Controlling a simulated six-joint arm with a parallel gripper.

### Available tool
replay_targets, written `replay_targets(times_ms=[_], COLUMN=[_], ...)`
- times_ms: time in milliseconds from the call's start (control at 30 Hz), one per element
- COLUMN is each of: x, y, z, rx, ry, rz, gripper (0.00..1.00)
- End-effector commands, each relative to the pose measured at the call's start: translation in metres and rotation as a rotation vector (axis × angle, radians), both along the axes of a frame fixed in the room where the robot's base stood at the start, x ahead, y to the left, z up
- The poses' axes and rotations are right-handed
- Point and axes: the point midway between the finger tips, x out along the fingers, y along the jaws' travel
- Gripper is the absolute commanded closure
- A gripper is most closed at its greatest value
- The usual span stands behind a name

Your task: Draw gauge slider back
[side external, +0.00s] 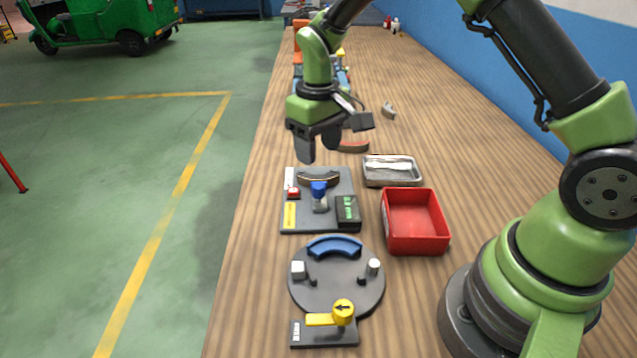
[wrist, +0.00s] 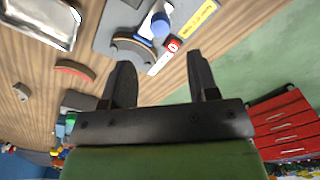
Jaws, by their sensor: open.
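The gauge is a dark grey plate (side external: 298,217) carrying a slider with a blue knob (side external: 319,188), a curved brown-lined shoe (side external: 318,180) and a small box with a green display (side external: 347,209). The blue knob stands close to the shoe; I cannot tell whether the slider touches it. In the wrist view the blue knob (wrist: 160,24) and the shoe (wrist: 136,51) show at the top. My gripper (side external: 319,147) is open and empty, above and behind the gauge plate. Its two fingers (wrist: 160,70) point toward the gauge and are clear of it.
A round dark turntable (side external: 337,291) with a blue curved block and a yellow lever (side external: 342,312) stand in front of the gauge. A red bin (side external: 415,248) and a metal tray (side external: 391,182) lie to the right. A loose curved shoe (side external: 353,147) lies behind. The table's left edge is near.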

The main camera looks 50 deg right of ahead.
Motion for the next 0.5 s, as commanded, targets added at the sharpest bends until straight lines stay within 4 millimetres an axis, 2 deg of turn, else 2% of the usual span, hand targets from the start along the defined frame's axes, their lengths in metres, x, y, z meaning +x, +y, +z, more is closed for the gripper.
replay_targets(times_ms=[300, 500], x=[-0.002, -0.001], y=[0.0, 0.0], z=[-0.06, -0.082], rx=[0.001, 0.001], ry=[0.005, 0.002], rz=[-0.002, -0.003], gripper=[0.46, 0.46])
